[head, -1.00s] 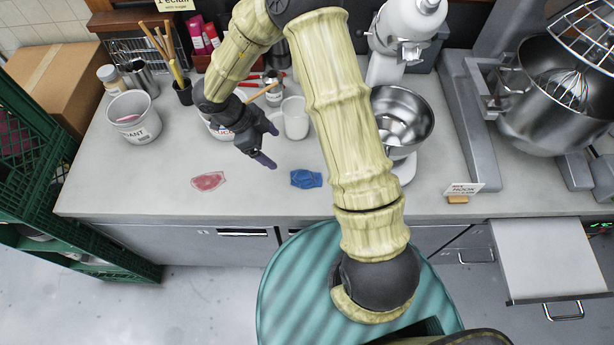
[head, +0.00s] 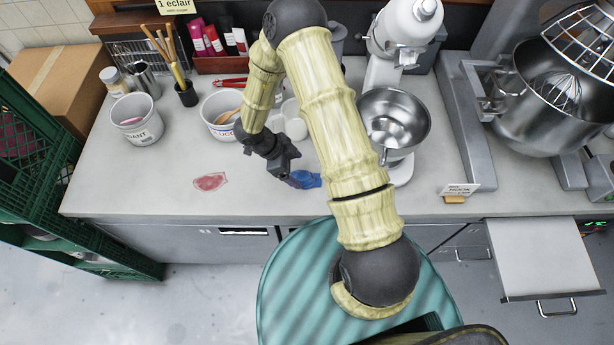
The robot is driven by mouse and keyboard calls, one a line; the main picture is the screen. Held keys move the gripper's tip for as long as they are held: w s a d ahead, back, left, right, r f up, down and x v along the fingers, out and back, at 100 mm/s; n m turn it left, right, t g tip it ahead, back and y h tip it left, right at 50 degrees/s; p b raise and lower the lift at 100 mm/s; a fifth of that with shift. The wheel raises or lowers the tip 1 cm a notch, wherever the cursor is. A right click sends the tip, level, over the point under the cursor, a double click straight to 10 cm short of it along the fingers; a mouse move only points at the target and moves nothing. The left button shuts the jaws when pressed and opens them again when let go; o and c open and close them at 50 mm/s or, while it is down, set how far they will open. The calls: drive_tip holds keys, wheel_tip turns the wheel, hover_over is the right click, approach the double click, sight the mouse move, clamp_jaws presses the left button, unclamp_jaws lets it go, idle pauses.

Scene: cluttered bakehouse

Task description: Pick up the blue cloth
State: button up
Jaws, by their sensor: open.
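The blue cloth (head: 308,180) is a small crumpled piece on the grey counter near its front edge. My gripper (head: 286,174) is open, just left of the cloth and over its left end, which it partly hides. I cannot tell whether the fingers touch the cloth.
A mixer's steel bowl (head: 394,120) stands right. The counter's front left (head: 120,190) is clear.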

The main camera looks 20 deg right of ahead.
sight(302, 175)
drive_tip(key=shift+a+p+x, duration=0.2)
drive_tip(key=shift+p+x, duration=1)
drive_tip(key=shift+x, duration=1.4)
drive_tip(key=shift+f, duration=0.1)
drive_tip(key=c, duration=1.1)
wheel_tip(302, 175, up, 10)
drive_tip(key=shift+r+b, duration=0.1)
drive_tip(key=shift+b, duration=1.05)
